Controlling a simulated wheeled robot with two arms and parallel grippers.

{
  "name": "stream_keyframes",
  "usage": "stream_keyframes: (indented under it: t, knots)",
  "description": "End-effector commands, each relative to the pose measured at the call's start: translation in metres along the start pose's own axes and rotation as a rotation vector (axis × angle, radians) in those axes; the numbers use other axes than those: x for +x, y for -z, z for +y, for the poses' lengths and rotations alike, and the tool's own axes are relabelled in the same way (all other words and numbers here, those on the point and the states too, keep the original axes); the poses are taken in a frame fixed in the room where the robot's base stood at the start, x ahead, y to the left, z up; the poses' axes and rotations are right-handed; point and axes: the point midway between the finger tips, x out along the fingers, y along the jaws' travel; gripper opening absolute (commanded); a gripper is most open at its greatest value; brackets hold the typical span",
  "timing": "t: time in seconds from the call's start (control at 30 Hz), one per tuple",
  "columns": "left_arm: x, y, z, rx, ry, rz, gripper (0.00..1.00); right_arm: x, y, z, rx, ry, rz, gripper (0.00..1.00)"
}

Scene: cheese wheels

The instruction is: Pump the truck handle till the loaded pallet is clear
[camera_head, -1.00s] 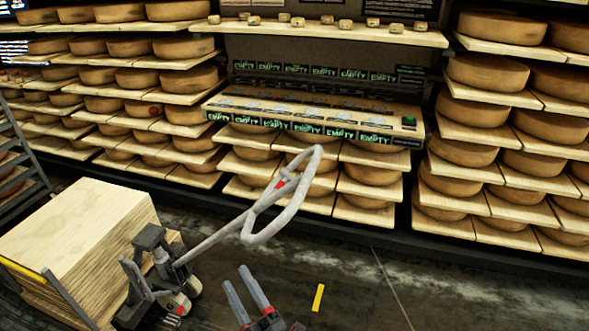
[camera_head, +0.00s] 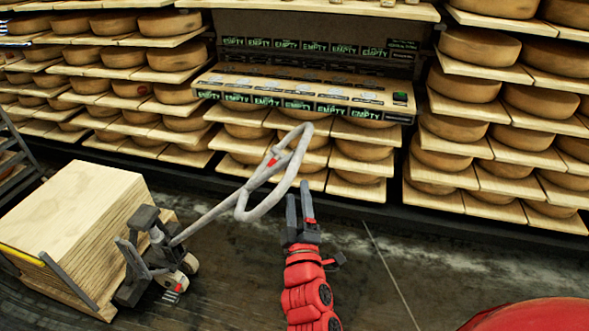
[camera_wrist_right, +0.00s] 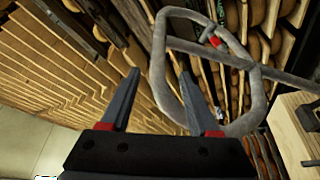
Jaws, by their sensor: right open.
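The pallet truck's grey handle (camera_head: 246,203) slants up to the right from its base and ends in a loop with a small red part. My right gripper (camera_head: 299,203) is open and empty, just right of the loop. In the right wrist view the loop (camera_wrist_right: 159,75) lies ahead of the open fingers (camera_wrist_right: 158,98), partly behind the right finger. My left gripper is not in view.
Shelves of cheese wheels (camera_head: 470,85) line the back wall. A ledge with "EMPTY" labels (camera_head: 300,95) juts out behind the handle. Dark floor (camera_head: 400,255) is open to the right of the truck. A dark rack (camera_head: 15,160) stands at the left edge.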

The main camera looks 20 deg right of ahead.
Motion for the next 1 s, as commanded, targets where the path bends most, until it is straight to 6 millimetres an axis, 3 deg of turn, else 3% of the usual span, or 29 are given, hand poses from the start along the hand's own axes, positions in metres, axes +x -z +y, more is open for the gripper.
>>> stream_keyframes:
  t: [0.2, 0.4, 0.6, 0.87, 1.0]
  knots:
    - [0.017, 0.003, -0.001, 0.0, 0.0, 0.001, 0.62, 0.052, 0.002, 0.006, -0.001, -0.004, -0.001, 0.62]
    - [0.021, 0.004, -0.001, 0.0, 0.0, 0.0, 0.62, 0.084, 0.002, 0.004, 0.0, -0.002, 0.001, 0.62]
    - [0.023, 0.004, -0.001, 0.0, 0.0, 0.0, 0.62, 0.096, 0.002, 0.002, 0.001, 0.0, 0.002, 0.62]
    - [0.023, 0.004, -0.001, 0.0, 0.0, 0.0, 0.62, 0.096, 0.002, 0.002, 0.001, 0.0, 0.002, 0.62]
    - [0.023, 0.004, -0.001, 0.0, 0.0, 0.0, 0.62, 0.096, 0.002, 0.002, 0.001, 0.0, 0.002, 0.37]
